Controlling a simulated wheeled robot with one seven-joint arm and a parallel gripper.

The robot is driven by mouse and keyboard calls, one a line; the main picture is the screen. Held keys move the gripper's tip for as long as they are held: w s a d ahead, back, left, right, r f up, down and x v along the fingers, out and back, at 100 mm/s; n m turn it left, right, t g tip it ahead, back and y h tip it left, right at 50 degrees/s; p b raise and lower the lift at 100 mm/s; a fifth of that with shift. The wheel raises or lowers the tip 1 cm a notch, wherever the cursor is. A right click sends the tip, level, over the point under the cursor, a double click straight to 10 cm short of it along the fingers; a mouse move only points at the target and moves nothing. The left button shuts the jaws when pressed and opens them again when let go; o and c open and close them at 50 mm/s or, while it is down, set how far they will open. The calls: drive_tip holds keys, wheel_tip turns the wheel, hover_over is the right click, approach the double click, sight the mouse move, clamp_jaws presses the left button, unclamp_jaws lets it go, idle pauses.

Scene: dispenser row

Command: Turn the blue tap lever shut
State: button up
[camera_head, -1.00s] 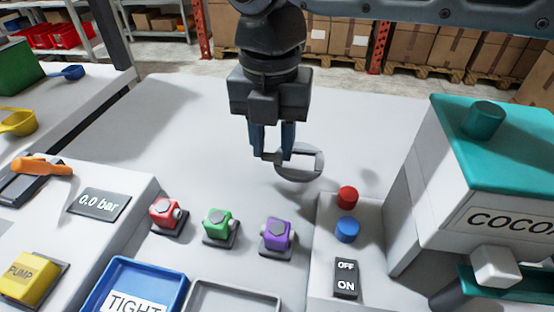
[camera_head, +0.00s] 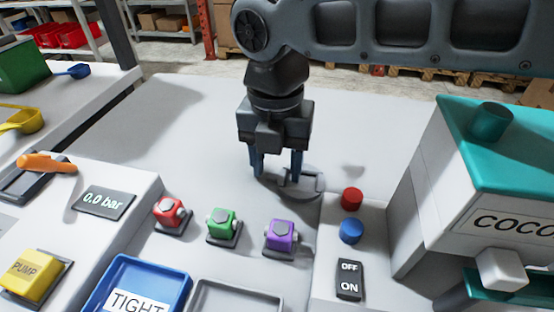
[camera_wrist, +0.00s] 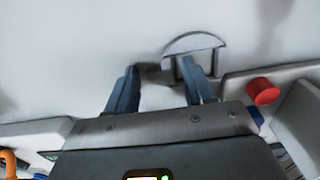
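No blue tap lever can be made out for sure. Blue things in view are a round blue knob (camera_head: 351,230) below a red one (camera_head: 352,198), and a small blue scoop-like piece (camera_head: 72,71) on the far-left table. My gripper (camera_head: 278,173) points down over the white table, its two blue-grey fingers apart and nothing seen between them. Its right finger overlaps a flat round grey disc with a pale slot (camera_head: 313,183); I cannot tell if they touch. In the wrist view my gripper (camera_wrist: 158,72) is open, the disc (camera_wrist: 205,40) behind its right finger and the red knob (camera_wrist: 263,91) further right.
Red (camera_head: 170,212), green (camera_head: 222,224) and purple (camera_head: 280,236) knobs stand in front of my gripper. A teal-topped COCO dispenser (camera_head: 500,160) rises at right. An OFF/ON switch (camera_head: 349,279), a blue tray (camera_head: 178,278) and a 0.0 bar panel (camera_head: 104,202) lie nearer. Mid-table behind is clear.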

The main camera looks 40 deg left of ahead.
sight(276, 174)
drive_tip(key=shift+o, duration=0.3)
drive_tip(key=shift+r, duration=0.25)
wheel_tip(276, 174, up, 12)
drive_tip(key=shift+p, duration=0.3)
drive_tip(key=shift+s+f, duration=0.1)
drive_tip(key=shift+c, duration=0.3)
